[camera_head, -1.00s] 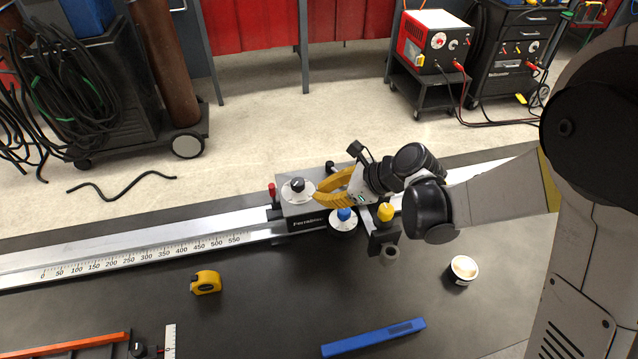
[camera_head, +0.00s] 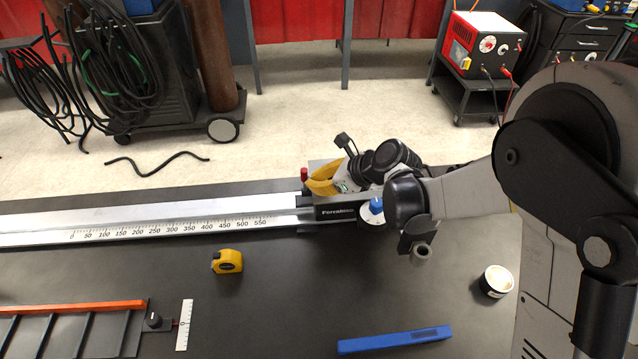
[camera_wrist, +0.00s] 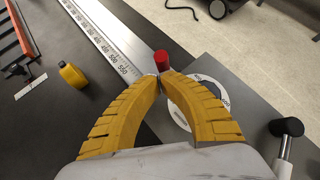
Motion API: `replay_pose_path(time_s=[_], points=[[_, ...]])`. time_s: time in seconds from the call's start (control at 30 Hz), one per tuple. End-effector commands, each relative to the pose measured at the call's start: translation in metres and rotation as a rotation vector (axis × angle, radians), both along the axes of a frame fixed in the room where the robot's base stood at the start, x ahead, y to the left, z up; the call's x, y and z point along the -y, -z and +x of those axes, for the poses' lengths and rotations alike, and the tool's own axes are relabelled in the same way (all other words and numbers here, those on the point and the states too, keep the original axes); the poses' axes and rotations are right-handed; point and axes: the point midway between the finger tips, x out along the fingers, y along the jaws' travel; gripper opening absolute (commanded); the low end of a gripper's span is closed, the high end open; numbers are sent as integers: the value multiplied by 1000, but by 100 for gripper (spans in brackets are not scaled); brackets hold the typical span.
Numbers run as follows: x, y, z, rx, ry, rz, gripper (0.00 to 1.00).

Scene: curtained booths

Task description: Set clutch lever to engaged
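A lever with a red knob (camera_head: 304,174) stands at the left end of the grey carriage (camera_head: 335,212); nothing readable marks it as the clutch lever. My gripper (camera_head: 309,186) is low over the carriage, its yellow fingers pointing left at this lever. In the wrist view the fingertips (camera_wrist: 161,75) come together right at the red knob (camera_wrist: 161,61), which shows just beyond them. The fingers look shut, with no clear hold on the knob. The lever's foot is hidden behind the fingertips. A dial (camera_wrist: 208,92) is partly hidden by the right finger.
A black-knobbed lever (camera_wrist: 286,127) stands right of the fingers. A blue knob (camera_head: 376,205) sits on the carriage's front. The scale rail (camera_head: 170,228) runs left. A yellow tape measure (camera_head: 227,261), a blue bar (camera_head: 394,340) and a small tub (camera_head: 495,281) lie on the dark bench.

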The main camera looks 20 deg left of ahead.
Motion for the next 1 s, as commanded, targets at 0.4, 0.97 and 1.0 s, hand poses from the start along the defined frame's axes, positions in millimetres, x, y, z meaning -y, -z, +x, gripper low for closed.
replay_pose_path(time_s=[0.4,0.97,1.0], points=[[-14,-4,12,-1,0,0,0],[-9,1,3,-1,-2,0,0],[-8,2,2,-1,-2,0,0]])
